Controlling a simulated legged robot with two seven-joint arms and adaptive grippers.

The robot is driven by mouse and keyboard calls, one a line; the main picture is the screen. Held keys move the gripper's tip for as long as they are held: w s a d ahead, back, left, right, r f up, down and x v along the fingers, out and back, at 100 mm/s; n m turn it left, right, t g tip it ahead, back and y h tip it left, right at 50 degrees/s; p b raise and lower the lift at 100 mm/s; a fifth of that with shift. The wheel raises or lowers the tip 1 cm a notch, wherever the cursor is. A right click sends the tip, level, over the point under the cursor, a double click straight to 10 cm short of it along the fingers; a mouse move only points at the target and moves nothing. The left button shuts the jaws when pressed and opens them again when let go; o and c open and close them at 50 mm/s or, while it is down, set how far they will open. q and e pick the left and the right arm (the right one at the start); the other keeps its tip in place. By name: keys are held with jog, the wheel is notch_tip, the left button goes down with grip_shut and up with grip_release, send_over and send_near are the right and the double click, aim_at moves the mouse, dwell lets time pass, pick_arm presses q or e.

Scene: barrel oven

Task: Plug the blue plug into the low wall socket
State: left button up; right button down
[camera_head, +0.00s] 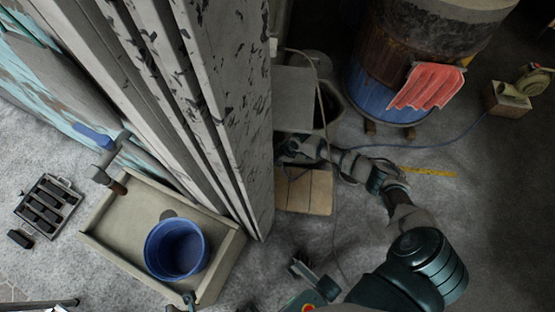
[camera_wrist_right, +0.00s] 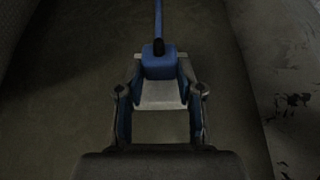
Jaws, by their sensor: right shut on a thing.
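My right gripper (camera_head: 290,150) reaches low beside the speckled grey wall panel, above a tan block. In the right wrist view, my right gripper (camera_wrist_right: 160,95) is shut on the blue plug (camera_wrist_right: 158,66), which sits between the fingertips. A blue cable (camera_wrist_right: 158,20) runs up from the plug. In the head view the plug is too small and hidden to make out. The low wall socket cannot be made out in either view. My left gripper is not clearly in view.
A barrel oven (camera_head: 375,75) with a red cloth (camera_head: 430,87) stands at the back right. A blue cable (camera_head: 450,140) lies on the floor. The speckled panel (camera_head: 230,90) stands close left of my right gripper. A tan block (camera_head: 305,192) lies below it.

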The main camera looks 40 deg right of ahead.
jog(key=shift+w+a, duration=0.3)
jog(key=shift+w, duration=0.05)
jog(key=c, duration=0.7)
grip_release()
jog(key=shift+o, duration=0.2)
jog(key=v, duration=1.2)
jog(key=shift+d+f, duration=0.1)
